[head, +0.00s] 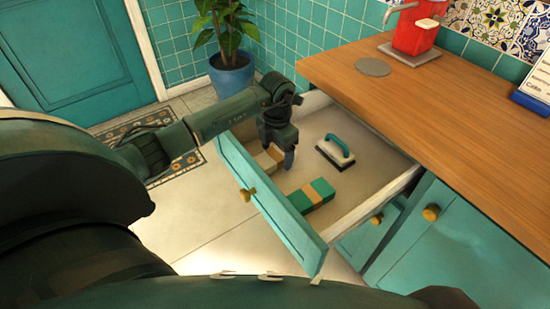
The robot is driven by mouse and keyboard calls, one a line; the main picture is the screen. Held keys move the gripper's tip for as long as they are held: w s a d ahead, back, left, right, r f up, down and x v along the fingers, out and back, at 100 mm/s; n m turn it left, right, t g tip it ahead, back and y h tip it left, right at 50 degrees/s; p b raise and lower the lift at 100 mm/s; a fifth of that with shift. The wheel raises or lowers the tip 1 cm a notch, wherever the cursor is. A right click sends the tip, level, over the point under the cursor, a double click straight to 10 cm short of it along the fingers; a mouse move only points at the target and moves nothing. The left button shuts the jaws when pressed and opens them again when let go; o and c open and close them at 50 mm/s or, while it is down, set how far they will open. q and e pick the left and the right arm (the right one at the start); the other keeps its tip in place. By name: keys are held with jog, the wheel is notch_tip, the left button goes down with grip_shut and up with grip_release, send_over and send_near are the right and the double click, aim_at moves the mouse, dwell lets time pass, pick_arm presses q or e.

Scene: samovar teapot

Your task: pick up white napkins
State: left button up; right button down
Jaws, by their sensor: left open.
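An open drawer (345,205) with a teal front juts out under the counter. My left gripper (281,160) points down into it from the back left and is open. A small pale, tan-and-white stack (266,163) lies at the gripper's fingers by the drawer front, partly hidden by them; it may be the white napkins, but it is too small to be sure. I cannot tell whether the fingers touch it. My right gripper is not in view.
In the drawer lie a teal-and-tan block (312,195) and a teal-handled brush (335,151). The wooden counter (440,90) holds a red container (411,33), a grey disc (373,67) and a blue-edged board (537,90). A potted plant (232,72) stands behind.

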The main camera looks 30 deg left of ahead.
pick_arm(q)
jog(key=shift+c, duration=0.5)
jog(key=c, duration=1)
